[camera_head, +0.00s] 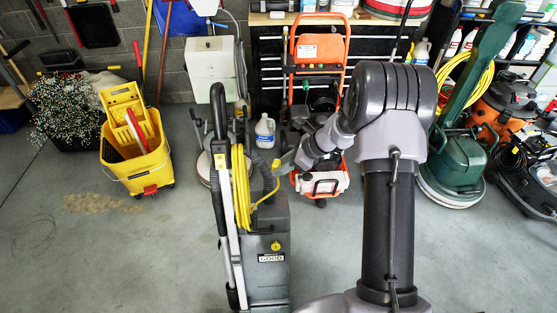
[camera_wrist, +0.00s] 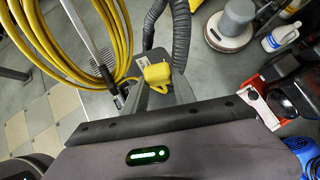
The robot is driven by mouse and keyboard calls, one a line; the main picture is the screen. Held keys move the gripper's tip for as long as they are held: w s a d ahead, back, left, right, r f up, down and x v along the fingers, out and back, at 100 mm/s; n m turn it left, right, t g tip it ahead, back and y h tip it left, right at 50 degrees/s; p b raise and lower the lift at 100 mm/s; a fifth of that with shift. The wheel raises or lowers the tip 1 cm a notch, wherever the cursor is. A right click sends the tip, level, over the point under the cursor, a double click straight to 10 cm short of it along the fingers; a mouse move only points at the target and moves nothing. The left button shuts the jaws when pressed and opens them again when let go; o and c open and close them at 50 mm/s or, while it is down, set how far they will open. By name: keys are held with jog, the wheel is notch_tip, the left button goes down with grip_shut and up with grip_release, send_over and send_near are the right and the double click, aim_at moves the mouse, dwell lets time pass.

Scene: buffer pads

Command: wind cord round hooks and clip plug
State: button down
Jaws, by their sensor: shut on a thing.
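A grey upright floor machine (camera_head: 265,230) stands in front of me with a "GOOD" label. Yellow cord (camera_head: 241,188) hangs in long loops along its handle; the loops also show at the left of the wrist view (camera_wrist: 78,58). The hooks are largely hidden by the cord. My gripper (camera_head: 279,165) is just right of the loops, above the machine body. It is shut on the yellow plug (camera_wrist: 157,74), seen ahead of my wrist housing. A short length of cord runs from the plug towards the loops. The clip cannot be made out.
A ribbed black hose (camera_wrist: 181,35) rises close beside the plug. A yellow mop bucket (camera_head: 137,140) stands left, an orange pressure washer (camera_head: 318,52) behind, and a green floor machine (camera_head: 455,150) right. Open concrete floor lies front left.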

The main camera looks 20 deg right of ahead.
jog(key=s+f+b, duration=0.2)
jog(key=f+b, duration=0.2)
jog(key=s+a+f+b, duration=0.1)
jog(key=s+f+b, duration=0.1)
jog(key=f+b, duration=0.2)
jog(key=s+f+b, duration=0.3)
jog(key=f+b, duration=0.1)
jog(key=f, duration=0.2)
jog(key=shift+a+f+b, duration=0.1)
jog(key=shift+a+b, duration=0.1)
jog(key=shift+b, duration=0.1)
jog(key=s+b, duration=0.1)
jog(key=s+f+b, duration=0.1)
jog(key=s+f, duration=0.1)
jog(key=shift+s+a+b, duration=0.35)
jog(key=shift+b, duration=0.05)
jog(key=s, duration=0.1)
jog(key=s+r, duration=0.1)
jog(key=s, duration=0.2)
jog(key=shift+a+r, duration=0.25)
jog(key=shift+a, duration=0.15)
